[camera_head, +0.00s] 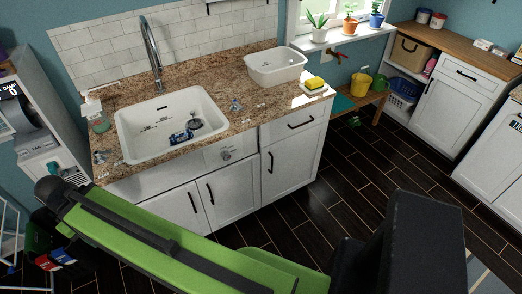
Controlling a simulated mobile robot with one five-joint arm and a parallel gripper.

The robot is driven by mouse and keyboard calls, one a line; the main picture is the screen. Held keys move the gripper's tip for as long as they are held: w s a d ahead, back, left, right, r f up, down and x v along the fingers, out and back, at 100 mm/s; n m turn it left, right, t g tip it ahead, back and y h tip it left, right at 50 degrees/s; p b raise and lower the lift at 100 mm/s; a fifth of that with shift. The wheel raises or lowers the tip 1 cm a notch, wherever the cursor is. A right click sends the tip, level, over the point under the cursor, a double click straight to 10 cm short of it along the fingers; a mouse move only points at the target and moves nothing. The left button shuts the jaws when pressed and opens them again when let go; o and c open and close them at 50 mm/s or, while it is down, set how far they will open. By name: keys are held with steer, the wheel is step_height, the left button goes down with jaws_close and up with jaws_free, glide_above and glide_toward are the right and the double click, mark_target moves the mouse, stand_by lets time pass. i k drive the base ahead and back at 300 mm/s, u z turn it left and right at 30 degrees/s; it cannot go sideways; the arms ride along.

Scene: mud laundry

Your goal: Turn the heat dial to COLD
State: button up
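A round dial (226,155), pale grey, is set in a light panel on the front of the sink cabinet, below the counter's front edge. Small marks surround it, too small to read, so I cannot tell its setting. My green arm crosses the lower part of the view, in front of and below the cabinet. Its dark joint is at the left. I cannot make out my gripper's fingers in this view, and nothing of mine touches the dial.
The granite counter (215,85) holds a white sink (135,150) with a tall faucet (152,55), a white basin (275,78) and a yellow sponge (315,83). A machine (45,145) with a display stands at the left. Dark floor (370,170) is open at the right.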

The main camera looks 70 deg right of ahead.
mark_target(225, 154)
steer(key=z, duration=0.95)
steer(key=k, duration=0.15)
steer(key=u, duration=2.2)
steer(key=i, duration=1)
steer(key=z, duration=2.3)
